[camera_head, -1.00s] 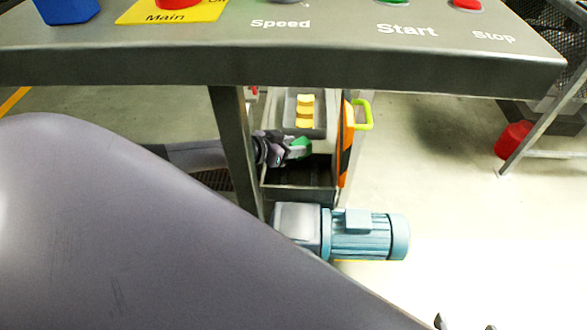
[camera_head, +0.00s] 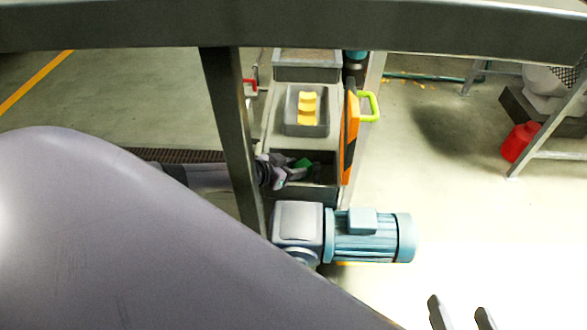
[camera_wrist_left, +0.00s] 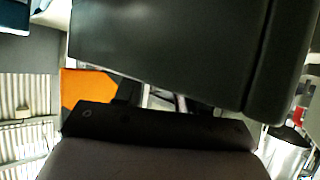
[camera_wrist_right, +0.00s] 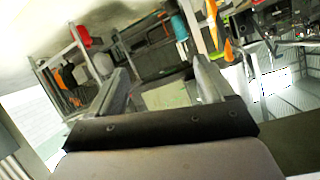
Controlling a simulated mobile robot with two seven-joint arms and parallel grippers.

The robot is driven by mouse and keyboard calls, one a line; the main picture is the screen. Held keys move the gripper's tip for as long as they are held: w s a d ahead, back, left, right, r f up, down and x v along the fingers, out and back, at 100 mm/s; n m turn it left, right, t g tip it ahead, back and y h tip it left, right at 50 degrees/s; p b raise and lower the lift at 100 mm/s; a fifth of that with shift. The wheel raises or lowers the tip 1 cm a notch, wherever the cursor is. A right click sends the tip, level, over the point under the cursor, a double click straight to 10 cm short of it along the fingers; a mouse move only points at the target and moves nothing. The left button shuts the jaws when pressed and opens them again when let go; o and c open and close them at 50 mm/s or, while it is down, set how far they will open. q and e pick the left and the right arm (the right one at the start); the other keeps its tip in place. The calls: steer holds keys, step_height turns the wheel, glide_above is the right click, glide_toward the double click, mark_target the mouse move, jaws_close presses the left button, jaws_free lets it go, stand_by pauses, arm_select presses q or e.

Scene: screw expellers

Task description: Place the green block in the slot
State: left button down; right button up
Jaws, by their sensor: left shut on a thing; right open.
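The green block (camera_head: 304,162) is in my left gripper (camera_head: 293,170), over a dark open box (camera_head: 322,192) in the machine below the panel. The gripper is shut on it. Much of the block is hidden by the fingers and shadow. In the left wrist view a dark grey surface (camera_wrist_left: 170,45) fills the top, and no green shows. A grey tray (camera_head: 292,126) with a yellow stepped piece (camera_head: 308,107) sits just behind the box. I cannot tell which opening is the slot. My right gripper (camera_head: 461,314) is open and empty at the bottom right; it also shows in the right wrist view (camera_wrist_right: 160,85).
A blue-grey motor (camera_head: 370,236) is in front. A metal post (camera_head: 232,135) stands left. A panel edge (camera_head: 300,27) crosses the top.

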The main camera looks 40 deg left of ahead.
arm_select(q)
steer(key=shift+f+b, duration=0.6)
steer(key=c, duration=1)
jaws_free()
steer(key=shift+o, duration=0.4)
steer(key=shift+s+d+f, duration=0.1)
arm_select(e)
steer(key=shift+w+a+y, duration=0.1)
steer(key=shift+a+y, duration=0.2)
steer(key=shift+a, duration=0.15)
arm_select(q)
steer(key=shift+d+r+p, duration=0.1)
steer(key=shift+r+p, duration=0.45)
steer(key=shift+p, duration=0.1)
steer(key=p+v, duration=0.7)
steer(key=v, duration=0.5)
arm_select(e)
steer(key=s+d+h, duration=0.2)
steer(key=d+h, duration=0.1)
steer(key=d, duration=0.2)
steer(key=shift+d+r+g, duration=0.2)
steer(key=shift+d+g, duration=0.1)
steer(key=shift+d, duration=0.1)
steer(key=shift+s, duration=0.1)
